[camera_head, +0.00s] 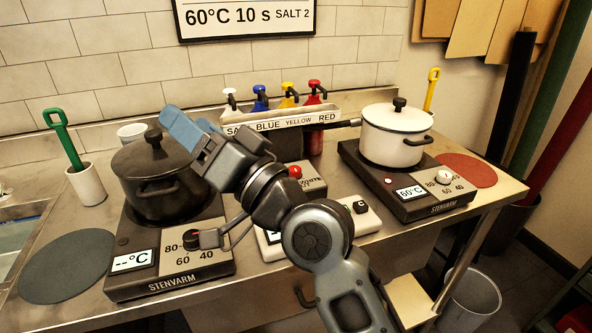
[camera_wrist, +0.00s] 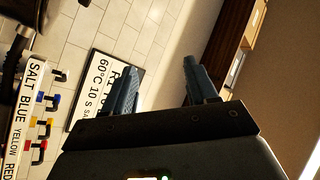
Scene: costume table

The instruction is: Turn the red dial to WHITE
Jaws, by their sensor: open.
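White lettering, which seems to include WHITE, shows below the dial. My arm covers the box's left side, and I cannot tell where the dial points. My gripper (camera_head: 184,126) is up and to the left of the dial, in front of the black pot's upper right. Its blue fingers are apart and empty, also in the wrist view (camera_wrist: 160,80). The dial does not show in the wrist view.
A black pot (camera_head: 150,185) on a left hotplate and a white pot (camera_head: 393,137) on a right hotplate flank the box. Behind it stands a rack (camera_head: 290,121) of several coloured pumps labelled SALT, BLUE, YELLOW, RED. A white panel (camera_head: 350,215) lies in front, partly hidden.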

